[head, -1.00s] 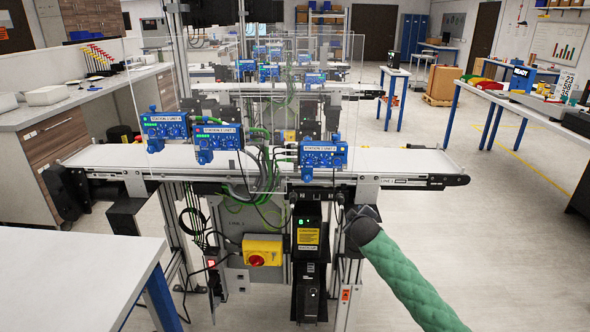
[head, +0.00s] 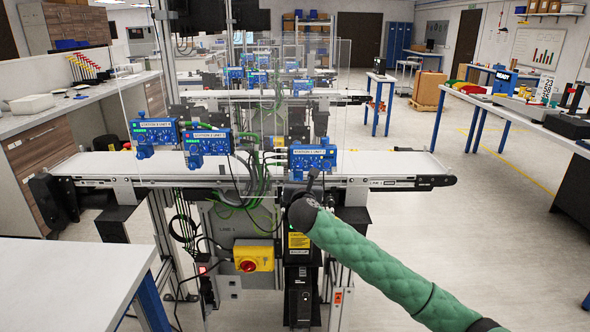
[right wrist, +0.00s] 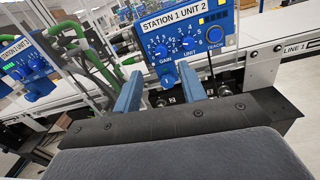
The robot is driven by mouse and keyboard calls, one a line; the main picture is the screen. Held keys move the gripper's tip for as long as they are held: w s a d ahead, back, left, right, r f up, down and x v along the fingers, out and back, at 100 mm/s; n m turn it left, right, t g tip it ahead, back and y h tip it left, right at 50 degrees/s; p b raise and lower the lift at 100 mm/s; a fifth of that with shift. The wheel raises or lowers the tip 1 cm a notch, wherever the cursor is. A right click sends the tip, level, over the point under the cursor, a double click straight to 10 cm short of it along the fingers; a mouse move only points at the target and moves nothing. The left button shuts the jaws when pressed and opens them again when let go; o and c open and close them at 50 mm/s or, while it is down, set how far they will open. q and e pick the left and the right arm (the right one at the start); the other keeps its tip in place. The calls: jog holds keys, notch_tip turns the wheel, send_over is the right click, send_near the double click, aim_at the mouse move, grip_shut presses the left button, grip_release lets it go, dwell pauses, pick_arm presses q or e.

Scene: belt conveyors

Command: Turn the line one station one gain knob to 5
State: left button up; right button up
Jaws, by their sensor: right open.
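A blue control box (head: 312,158) is mounted on the near side of the front conveyor, at its right part. In the right wrist view the box (right wrist: 200,20) is labelled STATION 1 UNIT 2. It has a blue gain knob (right wrist: 161,52) on a numbered dial, a unit knob (right wrist: 188,44) and a teach button (right wrist: 215,34). I cannot read the gain setting surely. My right gripper (right wrist: 160,80) is open, its two blue fingers apart just below the gain knob and not around it. In the head view my right gripper (head: 312,178) is just below the box. My left gripper is out of view.
Two similar blue boxes (head: 154,134) (head: 207,143) are to the left on the same conveyor (head: 400,163). Green cables (head: 258,172) hang between them and the right box. A yellow switch with a red knob (head: 253,256) is lower down. A white table (head: 60,285) is front left.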

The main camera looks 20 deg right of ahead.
aim_at(299, 166)
pick_arm(q)
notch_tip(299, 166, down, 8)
jog(key=p, duration=0.2)
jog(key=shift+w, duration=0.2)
pick_arm(e)
jog(key=shift+w+d+n, duration=0.35)
jog(key=shift+w+n, duration=0.2)
jog(key=shift+w, duration=0.7)
jog(key=shift+w+d+n, duration=0.3)
jog(key=shift+w+n, duration=0.2)
jog(key=shift+w, duration=0.8)
jog(key=shift+w+d+n, duration=0.35)
jog(key=shift+w+n, duration=0.2)
jog(key=shift+w, duration=0.7)
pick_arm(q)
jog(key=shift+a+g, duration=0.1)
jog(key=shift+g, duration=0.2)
pick_arm(e)
grip_shut()
